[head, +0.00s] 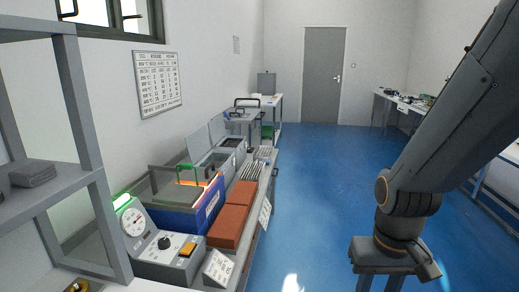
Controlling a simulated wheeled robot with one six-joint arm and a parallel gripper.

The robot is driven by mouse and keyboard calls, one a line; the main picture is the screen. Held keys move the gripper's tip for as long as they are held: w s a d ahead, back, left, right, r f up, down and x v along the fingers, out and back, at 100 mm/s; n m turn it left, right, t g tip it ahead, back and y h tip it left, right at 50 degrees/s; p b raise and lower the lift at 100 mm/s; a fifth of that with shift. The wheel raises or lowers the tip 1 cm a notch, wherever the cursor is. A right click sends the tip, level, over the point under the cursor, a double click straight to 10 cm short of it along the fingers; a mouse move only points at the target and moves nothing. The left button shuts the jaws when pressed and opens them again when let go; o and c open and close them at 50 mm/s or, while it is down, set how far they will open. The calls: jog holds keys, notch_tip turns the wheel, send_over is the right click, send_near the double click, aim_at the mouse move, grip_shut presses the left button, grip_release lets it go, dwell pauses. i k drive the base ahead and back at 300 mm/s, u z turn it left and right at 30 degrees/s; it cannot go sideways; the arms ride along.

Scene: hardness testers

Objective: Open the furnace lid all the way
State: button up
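The furnace (186,219) is a blue box with a pale front label on the left bench. Its grey lid (177,190) lies across the top, with an orange glow showing along the far and right edges. A green handle (188,171) and a dark handle stand above the lid; I cannot tell exactly how each is fixed. My gripper (380,283) is at the lower right, pointing down over the blue floor, well away from the furnace. Its two fingers are apart with floor between them; the tips are cut off by the frame edge.
A control box with a dial gauge (134,222) and green light stands in front of the furnace. Red-brown bricks (230,229) lie to its right. Grey open-lidded boxes (227,158) stand behind. A grey shelf frame (78,130) rises at the left. The middle floor is clear.

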aim_at(187, 194)
jog(key=z, duration=0.2)
jog(key=i, duration=1.6)
jog(key=u, duration=1)
jog(key=i, duration=1.15)
jog(key=u, duration=0.9)
